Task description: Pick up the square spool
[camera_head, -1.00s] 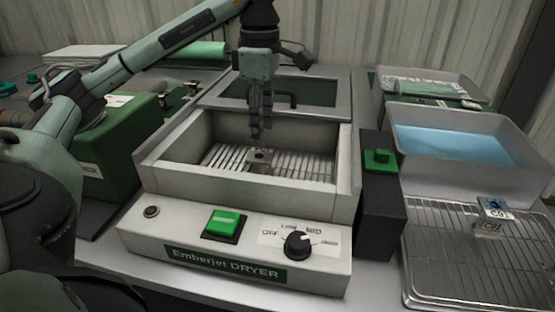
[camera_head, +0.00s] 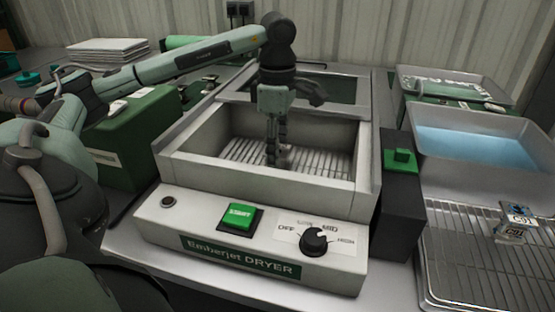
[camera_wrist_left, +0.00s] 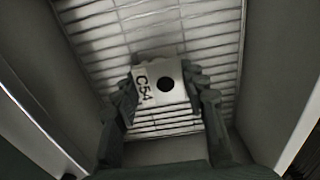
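A square spool (camera_wrist_left: 160,84), a pale block with a dark round hole and the marking "C54", lies on the slatted floor inside the dryer (camera_head: 270,190). In the head view it is mostly hidden behind my left gripper (camera_head: 277,160), which reaches straight down into the dryer basin. In the left wrist view the left gripper's fingers (camera_wrist_left: 162,90) are spread, one on each side of the spool, very close to its edges. Whether they touch it is hard to tell. My right gripper is not in view.
The dryer's basin walls surround the gripper closely. A green START button (camera_head: 239,215) and a dial (camera_head: 314,241) are on its front. At right are a black box with a green button (camera_head: 400,160), a blue-liquid tray (camera_head: 470,145) and a wire rack (camera_head: 460,260) holding another marked block (camera_head: 515,220).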

